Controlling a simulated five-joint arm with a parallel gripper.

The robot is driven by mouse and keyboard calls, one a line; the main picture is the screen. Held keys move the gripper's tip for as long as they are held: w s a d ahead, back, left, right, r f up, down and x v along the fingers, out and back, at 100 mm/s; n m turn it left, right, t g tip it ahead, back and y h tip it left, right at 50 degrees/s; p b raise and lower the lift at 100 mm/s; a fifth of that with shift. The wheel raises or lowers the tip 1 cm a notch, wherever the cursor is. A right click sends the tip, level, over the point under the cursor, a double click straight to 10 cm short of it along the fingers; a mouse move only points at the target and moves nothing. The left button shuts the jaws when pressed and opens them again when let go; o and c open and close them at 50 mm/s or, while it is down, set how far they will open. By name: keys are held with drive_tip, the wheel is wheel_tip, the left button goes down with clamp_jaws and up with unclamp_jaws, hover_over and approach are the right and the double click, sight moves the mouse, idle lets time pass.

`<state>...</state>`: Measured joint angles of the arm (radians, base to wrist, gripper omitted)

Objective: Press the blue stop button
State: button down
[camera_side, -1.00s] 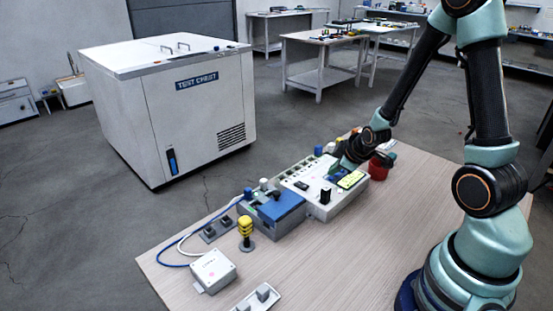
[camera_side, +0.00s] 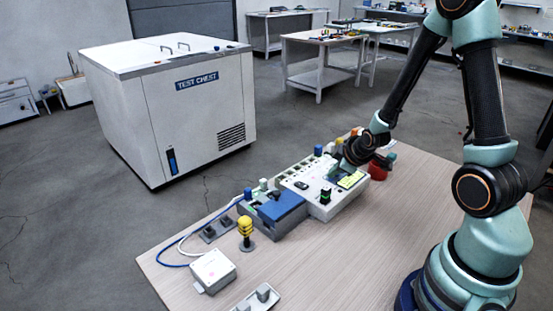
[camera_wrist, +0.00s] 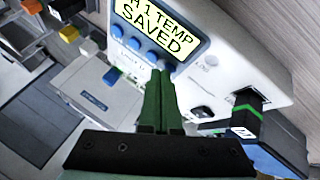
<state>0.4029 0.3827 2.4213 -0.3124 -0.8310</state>
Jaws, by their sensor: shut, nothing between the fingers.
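The white instrument box (camera_side: 322,207) stands on the table with a lit yellow-green display (camera_side: 351,180). In the wrist view the display (camera_wrist: 160,30) reads "A 1 TEMP SAVED". A row of blue buttons (camera_wrist: 133,43) runs along the display's edge; I cannot read which is the stop button. My gripper (camera_wrist: 160,74) is shut and empty, its green fingertips at the right end of this row, over or against the last button. The fingers hide part of it, so contact is unclear. In the side view my gripper (camera_side: 340,170) is low over the box, beside the display.
A black block with a green band (camera_wrist: 247,108) stands up from the box; it also shows in the side view (camera_side: 325,195). A blue-topped unit (camera_side: 281,207), a yellow knob post (camera_side: 245,228) and a white box (camera_side: 213,268) lie leftward.

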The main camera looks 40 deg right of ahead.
sight(332, 181)
drive_tip(key=shift+r, duration=0.8)
drive_tip(key=shift+r, duration=0.1)
drive_tip(key=shift+r, duration=2.4)
drive_tip(key=s+a+r+m+y, duration=0.1)
drive_tip(key=s+a+r+m, duration=0.1)
drive_tip(key=s+a+r, duration=0.2)
drive_tip(key=s+a+r+m+g+y, duration=0.1)
drive_tip(key=s+a+r+m, duration=0.2)
drive_tip(key=a+r, duration=0.6)
drive_tip(key=s+a, duration=0.2)
drive_tip(key=a, duration=0.1)
drive_tip(key=shift+s+r+y, duration=0.15)
drive_tip(key=shift+r+y, duration=0.25)
